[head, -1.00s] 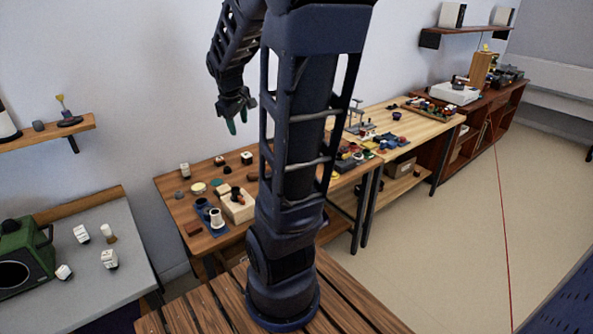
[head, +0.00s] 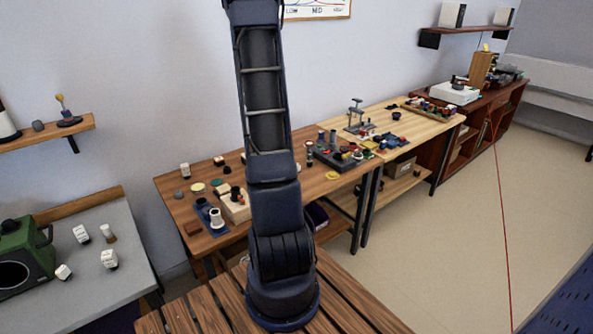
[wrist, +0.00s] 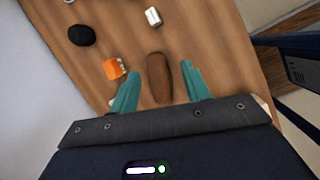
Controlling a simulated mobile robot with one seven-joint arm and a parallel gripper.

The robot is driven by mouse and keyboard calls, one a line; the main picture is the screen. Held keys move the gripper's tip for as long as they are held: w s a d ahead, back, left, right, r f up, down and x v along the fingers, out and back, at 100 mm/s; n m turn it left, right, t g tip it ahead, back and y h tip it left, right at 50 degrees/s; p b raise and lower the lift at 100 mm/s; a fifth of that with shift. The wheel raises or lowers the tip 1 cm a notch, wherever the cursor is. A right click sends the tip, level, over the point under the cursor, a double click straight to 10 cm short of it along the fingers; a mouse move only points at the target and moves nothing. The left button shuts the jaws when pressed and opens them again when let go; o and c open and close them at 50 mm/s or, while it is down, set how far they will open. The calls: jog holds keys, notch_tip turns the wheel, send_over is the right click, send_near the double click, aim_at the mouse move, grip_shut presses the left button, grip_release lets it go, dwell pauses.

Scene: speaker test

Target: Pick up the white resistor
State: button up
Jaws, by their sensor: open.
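In the wrist view my gripper (wrist: 160,70) is open, with its two teal fingers spread above a wooden tabletop (wrist: 215,50). A small white, block-like piece (wrist: 153,17) lies ahead of the fingers near the top edge; it may be the white resistor, but I cannot tell for sure. A brown oblong piece (wrist: 160,78) shows between the fingers, with nothing visibly gripped. In the head view my gripper is out of sight, as my arm rises past the top edge. Several white blocks (head: 109,259) stand on the grey bench at left.
In the wrist view an orange block (wrist: 114,68) and a black round piece (wrist: 81,35) lie left of the fingers. In the head view the brown workbench (head: 170,205) holds many small parts. A green machine (head: 28,252) stands on the grey bench.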

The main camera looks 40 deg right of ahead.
jog(key=d+f+n, duration=0.1)
jog(key=d+f, duration=0.2)
jog(key=f, duration=0.1)
jog(key=d+f+n, duration=0.1)
jog(key=d+f, duration=0.2)
jog(key=f, duration=0.2)
jog(key=d+f+n+g, duration=0.1)
jog(key=d+f, duration=0.2)
jog(key=f, duration=0.2)
jog(key=shift+w+d+f, duration=0.2)
jog(key=shift+d+f, duration=0.05)
jog(key=shift+d+x, duration=0.15)
jog(key=shift+x, duration=1.25)
jog(key=shift+d+x, duration=0.2)
jog(key=shift+x, duration=1.25)
jog(key=shift+s+r, duration=0.1)
jog(key=shift+r, duration=0.05)
grip_shut()
